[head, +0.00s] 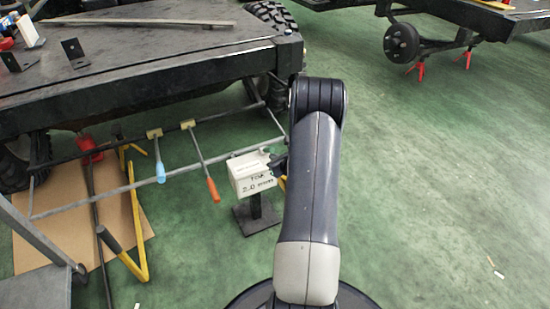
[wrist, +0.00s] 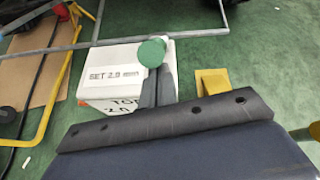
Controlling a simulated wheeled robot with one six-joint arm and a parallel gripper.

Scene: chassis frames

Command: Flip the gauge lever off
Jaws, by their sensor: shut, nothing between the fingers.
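The gauge is a white box (head: 252,174) with black writing, on a dark post and base plate. It also shows in the wrist view (wrist: 112,75), with a "SET 2.0" label on top. A round green knob (wrist: 151,52), apparently the lever's end, stands over the box's right side; I cannot make out its full stem or the lever in the head view. My gripper (head: 277,162) is at the box's right side, partly hidden by my arm. In the wrist view my gripper (wrist: 157,74) is shut and empty, its tips close to the knob; contact cannot be told.
A black chassis frame (head: 150,75) stands behind the gauge, with grey bars and tools with blue (head: 160,172) and orange (head: 213,190) handles to the left. A yellow bar (head: 142,245) lies lower left near cardboard. The green floor to the right is open.

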